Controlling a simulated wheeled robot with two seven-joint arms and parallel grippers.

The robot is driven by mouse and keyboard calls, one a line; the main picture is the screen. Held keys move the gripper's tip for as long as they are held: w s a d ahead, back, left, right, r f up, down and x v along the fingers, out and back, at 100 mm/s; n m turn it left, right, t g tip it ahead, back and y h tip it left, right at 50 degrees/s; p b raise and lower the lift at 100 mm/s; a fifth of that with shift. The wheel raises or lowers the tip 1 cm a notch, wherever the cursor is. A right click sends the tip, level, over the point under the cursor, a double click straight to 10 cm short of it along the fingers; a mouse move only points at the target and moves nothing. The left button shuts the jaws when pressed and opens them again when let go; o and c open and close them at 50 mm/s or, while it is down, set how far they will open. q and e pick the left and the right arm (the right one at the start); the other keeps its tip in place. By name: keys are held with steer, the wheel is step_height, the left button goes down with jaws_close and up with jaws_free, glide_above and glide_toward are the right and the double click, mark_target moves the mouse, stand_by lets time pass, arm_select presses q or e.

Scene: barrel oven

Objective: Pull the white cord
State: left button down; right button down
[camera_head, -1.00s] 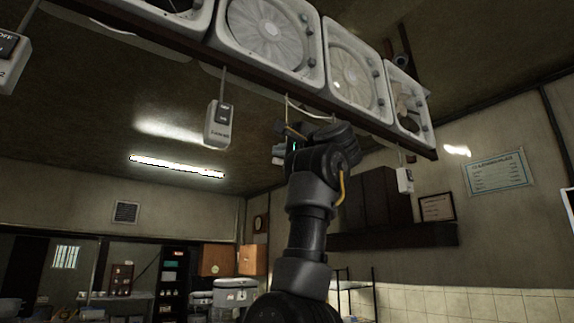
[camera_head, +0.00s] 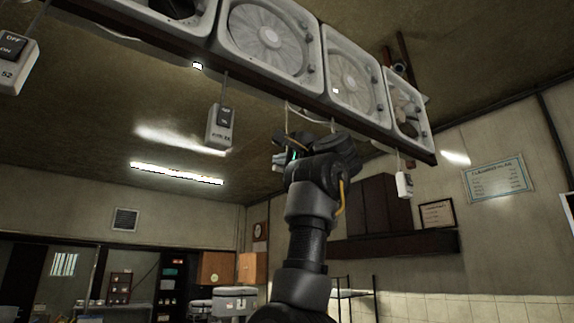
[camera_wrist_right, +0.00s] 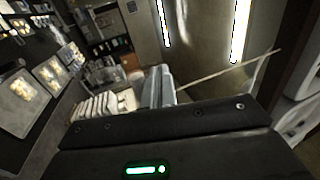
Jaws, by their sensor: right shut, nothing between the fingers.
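The white cord (camera_head: 308,117) hangs as a thin loop below the dark beam with the fans. In the right wrist view the pale cord (camera_wrist_right: 228,67) runs from the upper right down to just beside or behind the fingertips; I cannot tell whether it touches them. My right gripper (camera_head: 284,147) is raised under the beam, close below the cord. In the right wrist view its fingers (camera_wrist_right: 158,86) are shut together with nothing between them. My left gripper is not in view.
Round fans in white frames line the beam (camera_head: 365,127). Switch boxes hang from it: one (camera_head: 219,128) left of my gripper, one (camera_head: 404,184) to the right and one at the far left. A dark wall cabinet (camera_head: 386,205) stands behind my arm.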

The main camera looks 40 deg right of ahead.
step_height(320, 180, up, 2)
steer(key=shift+r+p, duration=0.1)
steer(key=shift+p, duration=0.6)
steer(key=shift+r, duration=1.1)
steer(key=shift+f, duration=0.1)
steer(key=b+v, duration=0.6)
steer(key=v, duration=0.3)
steer(key=shift+b, duration=0.35)
steer(key=shift+w+a, duration=0.1)
